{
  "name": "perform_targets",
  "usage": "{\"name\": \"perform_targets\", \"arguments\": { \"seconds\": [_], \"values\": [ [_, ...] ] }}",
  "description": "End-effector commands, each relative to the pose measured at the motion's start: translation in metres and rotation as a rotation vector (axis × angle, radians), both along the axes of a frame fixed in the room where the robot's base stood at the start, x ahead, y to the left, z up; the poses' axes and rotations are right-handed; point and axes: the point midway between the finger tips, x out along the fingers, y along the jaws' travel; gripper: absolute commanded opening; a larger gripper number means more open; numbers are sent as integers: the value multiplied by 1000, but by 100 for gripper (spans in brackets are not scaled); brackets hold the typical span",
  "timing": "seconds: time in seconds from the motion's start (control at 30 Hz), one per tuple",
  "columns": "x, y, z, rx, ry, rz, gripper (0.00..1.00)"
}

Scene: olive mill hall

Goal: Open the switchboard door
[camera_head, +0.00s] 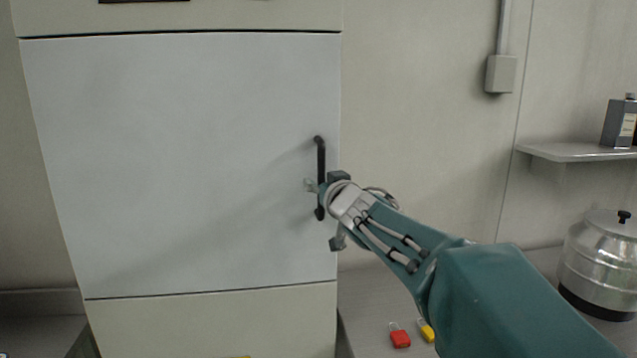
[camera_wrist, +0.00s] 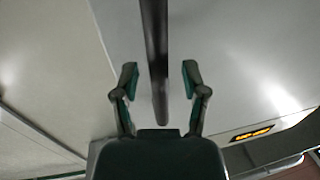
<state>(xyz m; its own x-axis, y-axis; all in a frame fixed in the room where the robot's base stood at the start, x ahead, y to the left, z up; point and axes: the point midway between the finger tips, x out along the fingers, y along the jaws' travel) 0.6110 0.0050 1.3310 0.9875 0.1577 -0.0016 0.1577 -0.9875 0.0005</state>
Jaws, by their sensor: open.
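The switchboard door (camera_head: 180,160) is a large pale panel on the cream cabinet and looks closed, flush with the frame. Its black vertical bar handle (camera_head: 320,155) is near the right edge. My gripper (camera_wrist: 160,78) is open, with one finger on each side of the handle (camera_wrist: 156,50) in the wrist view. Gaps show between the bar and both fingers. In the head view my wrist reaches the handle from the lower right and covers part of its lower half. The fingertips are mostly hidden there.
A red padlock (camera_head: 400,337) and a yellow padlock (camera_head: 427,331) lie on the grey surface below my arm. A lidded metal vessel (camera_head: 603,262) stands at right, under a wall shelf (camera_head: 575,153) with a dark bottle (camera_head: 618,124). The wall right of the door carries a small box (camera_head: 501,74).

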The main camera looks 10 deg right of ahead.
Motion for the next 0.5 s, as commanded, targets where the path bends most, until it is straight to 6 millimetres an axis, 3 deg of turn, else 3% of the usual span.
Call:
{"name": "perform_targets", "arguments": {
  "seconds": [0.3,0.33,0.43,0.47,0.5],
  "values": [
    [5,1,0,0,0,0,57],
    [5,1,0,0,0,0,52],
    [4,1,0,0,0,0,8],
    [5,1,0,0,0,0,0],
    [4,1,0,0,0,0,0]
  ]
}}
